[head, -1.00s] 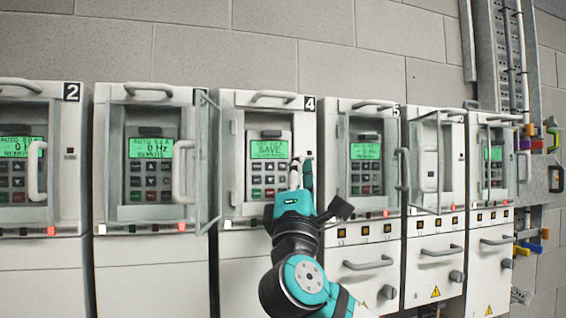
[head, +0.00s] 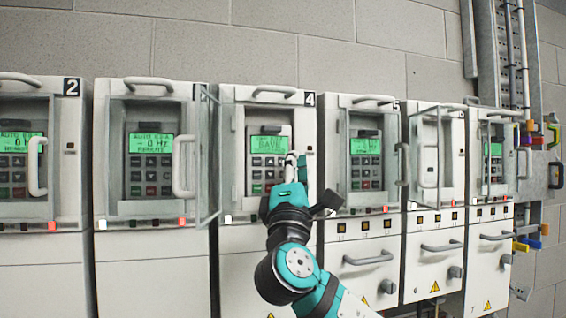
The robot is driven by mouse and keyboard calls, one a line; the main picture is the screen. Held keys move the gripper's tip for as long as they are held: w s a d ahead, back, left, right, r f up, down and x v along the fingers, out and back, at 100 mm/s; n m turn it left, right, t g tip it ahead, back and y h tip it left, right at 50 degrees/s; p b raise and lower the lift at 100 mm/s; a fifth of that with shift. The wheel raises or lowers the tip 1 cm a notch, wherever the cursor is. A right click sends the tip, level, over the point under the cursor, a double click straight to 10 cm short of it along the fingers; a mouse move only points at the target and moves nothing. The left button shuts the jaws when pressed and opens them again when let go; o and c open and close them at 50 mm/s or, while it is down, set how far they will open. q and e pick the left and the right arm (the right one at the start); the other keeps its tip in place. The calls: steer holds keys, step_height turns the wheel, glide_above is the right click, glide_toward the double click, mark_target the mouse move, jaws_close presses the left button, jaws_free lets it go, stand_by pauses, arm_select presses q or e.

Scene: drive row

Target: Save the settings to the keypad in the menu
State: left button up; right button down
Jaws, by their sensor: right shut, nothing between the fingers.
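The keypad (head: 257,168) of drive 4 sits in its recess, with its lower right buttons partly hidden by my right gripper. Its green screen (head: 269,145) reads SAVE on the top line; the lower line is too small to read. My right gripper (head: 292,158) is shut and empty, its fingertips in front of the keypad's right edge beside the screen. I cannot tell whether they touch a button. My left gripper is not in view.
Drives 2 (head: 65,150) and 5 (head: 328,160) stand in the same row. Drive 3's open glass door (head: 207,155) juts out left of drive 4. Coloured padlocks (head: 525,140) hang at the far right, by a metal cable rack (head: 487,60).

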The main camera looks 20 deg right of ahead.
steer(key=shift+w, duration=0.1)
stand_by(0.7)
steer(key=shift+w, duration=0.35)
steer(key=shift+w, duration=0.3)
stand_by(0.8)
steer(key=shift+b, duration=0.3)
steer(key=shift+s+b, duration=0.3)
steer(key=shift+s, duration=0.45)
steer(key=shift+s, duration=0.1)
steer(key=shift+s+d+b, duration=0.1)
steer(key=shift+s+b, duration=0.65)
steer(key=shift+s, duration=1.65)
